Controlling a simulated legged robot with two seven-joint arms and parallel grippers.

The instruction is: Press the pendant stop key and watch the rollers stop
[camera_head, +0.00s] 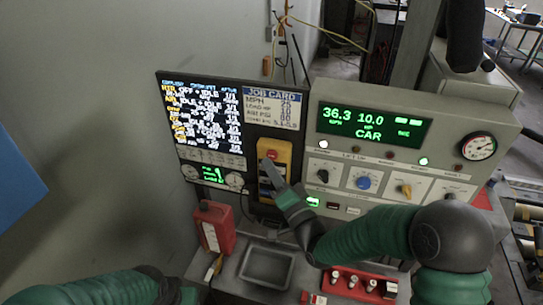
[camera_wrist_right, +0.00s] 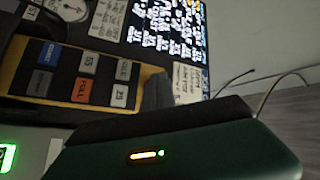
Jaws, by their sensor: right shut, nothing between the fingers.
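The yellow pendant (camera_head: 284,152) hangs below the job card on the dark screen panel, with a round red key (camera_head: 272,155) near its top. My right gripper (camera_head: 268,164) is shut and empty, its tips over the pendant just below the red key; I cannot tell if they touch. In the right wrist view the pendant (camera_wrist_right: 14,78) shows blue, grey and orange keys, and a dark finger (camera_wrist_right: 157,92) covers its end; the red key is hidden there. The console display (camera_head: 374,125) reads 36.3 MPH, 10.0 HP and CAR. My left gripper is out of view.
The console's knobs (camera_head: 363,182) and a round gauge (camera_head: 478,146) are right of the pendant. Below stand a red container (camera_head: 214,230), a grey tray (camera_head: 245,276) and a red rack (camera_head: 345,291). Metal equipment (camera_head: 525,212) shows at the right edge; roller motion cannot be told.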

